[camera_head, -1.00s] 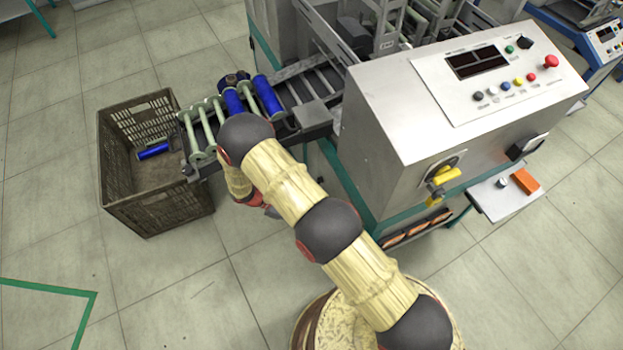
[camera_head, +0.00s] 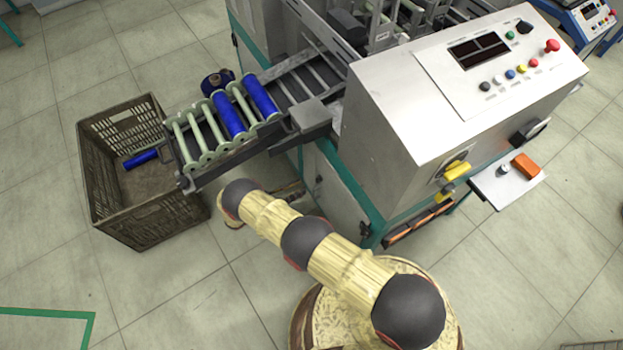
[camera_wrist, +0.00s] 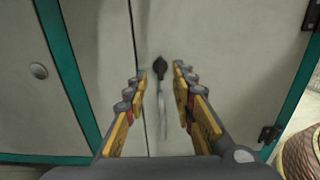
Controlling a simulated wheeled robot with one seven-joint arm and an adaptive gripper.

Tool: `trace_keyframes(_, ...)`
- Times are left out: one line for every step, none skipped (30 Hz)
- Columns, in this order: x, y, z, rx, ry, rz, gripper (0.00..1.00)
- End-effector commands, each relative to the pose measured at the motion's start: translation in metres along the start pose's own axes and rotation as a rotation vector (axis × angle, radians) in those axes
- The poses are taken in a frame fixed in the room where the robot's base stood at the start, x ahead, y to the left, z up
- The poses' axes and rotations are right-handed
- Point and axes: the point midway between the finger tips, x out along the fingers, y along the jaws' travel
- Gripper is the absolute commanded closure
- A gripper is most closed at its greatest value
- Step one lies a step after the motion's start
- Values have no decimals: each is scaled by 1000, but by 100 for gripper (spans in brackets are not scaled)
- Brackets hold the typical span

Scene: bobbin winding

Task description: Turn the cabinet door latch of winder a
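The cabinet door (camera_wrist: 225,40) of the winder fills much of the wrist view, pale grey with teal frame edges and dark hinges at its right. A small black latch (camera_wrist: 159,68) sits near the door's left edge, with a thin pale grey strip hanging below it. My gripper (camera_wrist: 160,82) is open, its yellow-padded fingers to the left and right of the latch in the picture. I see no contact, and the depth gap is hard to judge. In the head view the door (camera_head: 333,196) shows on the winder's side; the latch is hidden there, and my gripper is largely hidden by my arm.
The roller rack (camera_head: 215,150) with blue bobbins juts out above my arm. A brown crate (camera_head: 150,215) with a blue bobbin stands on the floor at left. The winder's control box (camera_head: 400,140) with a yellow switch is at right. Open floor lies at lower left.

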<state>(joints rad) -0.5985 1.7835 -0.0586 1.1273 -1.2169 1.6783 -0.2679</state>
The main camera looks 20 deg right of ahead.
Motion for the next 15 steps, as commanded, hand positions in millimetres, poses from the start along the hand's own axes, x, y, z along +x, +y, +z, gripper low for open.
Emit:
trace_keyframes(4,1,0,-3,0,-2,74)
trace_keyframes(7,1,0,-4,1,-3,74)
trace_keyframes(12,1,0,-5,1,-3,74)
trace_keyframes(16,0,0,-5,2,-3,74)
trace_keyframes(20,0,0,-5,3,-4,74)
trace_keyframes(27,0,0,-5,3,-5,74)
trace_keyframes(32,0,-1,-4,3,-4,74)
trace_keyframes(36,0,-1,-3,3,-4,74)
trace_keyframes(43,0,-1,-4,3,-5,74)
trace_keyframes(48,0,-1,-5,3,-5,74)
trace_keyframes(52,0,-1,-5,3,-4,74)
trace_keyframes(57,0,-1,-5,3,-4,74)
trace_keyframes(60,0,-1,-4,4,-4,74)
trace_keyframes(64,0,-1,-3,4,-5,74)
trace_keyframes(67,0,-1,-3,4,-4,74)
